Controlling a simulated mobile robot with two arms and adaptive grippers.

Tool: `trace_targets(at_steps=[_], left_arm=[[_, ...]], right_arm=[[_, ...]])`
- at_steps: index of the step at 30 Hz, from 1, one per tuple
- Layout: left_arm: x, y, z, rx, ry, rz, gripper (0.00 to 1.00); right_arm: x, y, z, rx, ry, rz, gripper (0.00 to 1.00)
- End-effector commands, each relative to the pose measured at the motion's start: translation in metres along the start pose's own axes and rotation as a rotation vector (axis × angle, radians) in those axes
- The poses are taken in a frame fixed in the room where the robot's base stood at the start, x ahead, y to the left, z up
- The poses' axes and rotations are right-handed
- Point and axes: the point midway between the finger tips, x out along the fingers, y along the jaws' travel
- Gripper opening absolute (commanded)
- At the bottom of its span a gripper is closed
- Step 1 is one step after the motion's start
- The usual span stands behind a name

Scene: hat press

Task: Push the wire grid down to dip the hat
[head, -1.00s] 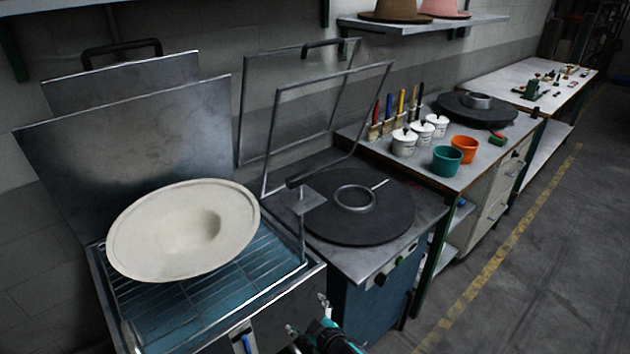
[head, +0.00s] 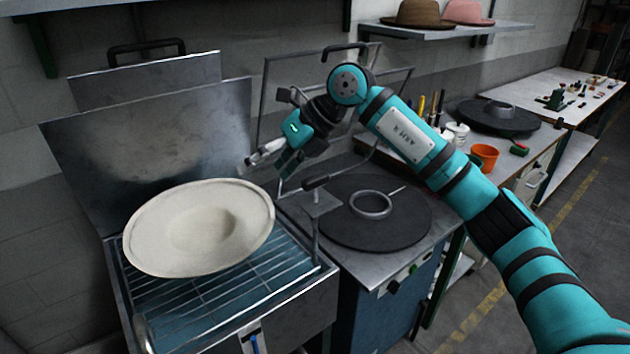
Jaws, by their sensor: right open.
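The cream wide-brimmed hat (head: 160,238) lies on the wire grid (head: 235,285), tilted and with its hollow side up. The grid spans the open metal tank (head: 325,275), and blue-teal shows below its bars. A bent metal handle with a dark grip (head: 316,182) rises at the tank's right side. My right gripper (head: 262,169) is open and empty, reaching in above the hat's far right brim and left of the handle. I cannot tell whether it touches anything. The hat hides the left and back of the grid. My left gripper is not in view.
The raised metal lid (head: 150,140) stands behind the tank. To the right is a round dark plate (head: 405,235) with a ring (head: 371,204) on it, and a raised wire frame behind. My right arm crosses in front of the workbench with an orange bucket (head: 484,157).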

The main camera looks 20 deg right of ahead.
Motion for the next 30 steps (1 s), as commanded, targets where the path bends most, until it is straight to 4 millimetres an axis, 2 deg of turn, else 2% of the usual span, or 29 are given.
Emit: trace_targets(at_steps=[1,3,6,10,13,17,30], left_arm=[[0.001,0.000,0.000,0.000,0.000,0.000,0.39],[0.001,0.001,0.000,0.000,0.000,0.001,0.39],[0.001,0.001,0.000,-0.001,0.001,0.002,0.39],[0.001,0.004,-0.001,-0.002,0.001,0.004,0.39],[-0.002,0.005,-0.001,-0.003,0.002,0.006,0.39],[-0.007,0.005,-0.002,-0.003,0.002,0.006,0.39],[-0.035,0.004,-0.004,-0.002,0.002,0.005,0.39]], right_arm=[[-0.032,-0.017,0.005,-0.020,0.034,-0.138,0.88],[-0.070,-0.038,0.004,-0.018,0.084,-0.301,0.88],[-0.112,-0.055,0.002,0.007,0.127,-0.460,0.88],[-0.135,-0.064,-0.001,0.028,0.152,-0.545,0.88],[-0.131,-0.069,-0.003,0.032,0.157,-0.553,0.88],[-0.113,-0.079,-0.006,0.032,0.159,-0.549,0.88],[-0.033,-0.127,-0.020,0.031,0.158,-0.546,0.88]])
